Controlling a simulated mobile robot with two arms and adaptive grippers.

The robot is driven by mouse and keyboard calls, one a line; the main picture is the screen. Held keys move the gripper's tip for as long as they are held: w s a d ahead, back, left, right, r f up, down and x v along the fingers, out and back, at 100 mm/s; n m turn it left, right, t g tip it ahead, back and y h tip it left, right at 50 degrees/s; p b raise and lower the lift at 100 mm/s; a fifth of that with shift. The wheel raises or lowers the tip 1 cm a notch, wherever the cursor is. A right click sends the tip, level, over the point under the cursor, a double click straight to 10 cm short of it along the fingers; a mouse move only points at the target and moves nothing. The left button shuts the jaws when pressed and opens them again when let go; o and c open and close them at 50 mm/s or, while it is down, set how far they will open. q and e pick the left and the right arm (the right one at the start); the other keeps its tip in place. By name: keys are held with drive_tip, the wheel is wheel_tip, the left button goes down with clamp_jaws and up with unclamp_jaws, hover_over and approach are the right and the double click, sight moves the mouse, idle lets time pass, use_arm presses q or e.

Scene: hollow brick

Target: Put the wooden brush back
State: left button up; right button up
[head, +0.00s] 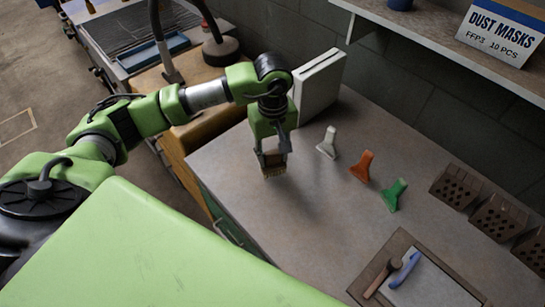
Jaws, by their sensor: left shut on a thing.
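My left gripper (272,145) points down over the left part of the grey worktop. It is shut on the wooden brush (273,162), a small brown block with pale bristles at its lower edge. The gripper hides much of the brush. The bristles are close to the worktop; I cannot tell whether they touch it. My right gripper is not in view.
White (327,143), orange (362,167) and green (394,195) scraper-like tools lie right of the gripper. Hollow bricks (457,187) stand along the right. A wood-framed tray (430,288) holds two handled tools. A white box (320,85) stands behind the gripper.

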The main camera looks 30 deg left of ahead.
sight(273, 161)
use_arm(q)
wheel_tip(273, 161, down, 2)
drive_tip(key=shift+s+f+p, duration=0.1)
drive_tip(key=shift+p, duration=0.45)
drive_tip(key=shift+f, duration=0.15)
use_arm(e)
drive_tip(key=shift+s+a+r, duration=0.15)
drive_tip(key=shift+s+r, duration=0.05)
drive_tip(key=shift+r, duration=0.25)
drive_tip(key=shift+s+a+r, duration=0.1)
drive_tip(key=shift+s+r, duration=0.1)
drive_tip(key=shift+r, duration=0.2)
use_arm(q)
drive_tip(key=shift+f, duration=0.1)
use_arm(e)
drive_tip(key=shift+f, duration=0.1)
use_arm(q)
drive_tip(key=shift+f+b, duration=0.15)
drive_tip(key=shift+b, duration=0.2)
drive_tip(key=o, duration=1.1)
drive_tip(key=shift+c, duration=0.2)
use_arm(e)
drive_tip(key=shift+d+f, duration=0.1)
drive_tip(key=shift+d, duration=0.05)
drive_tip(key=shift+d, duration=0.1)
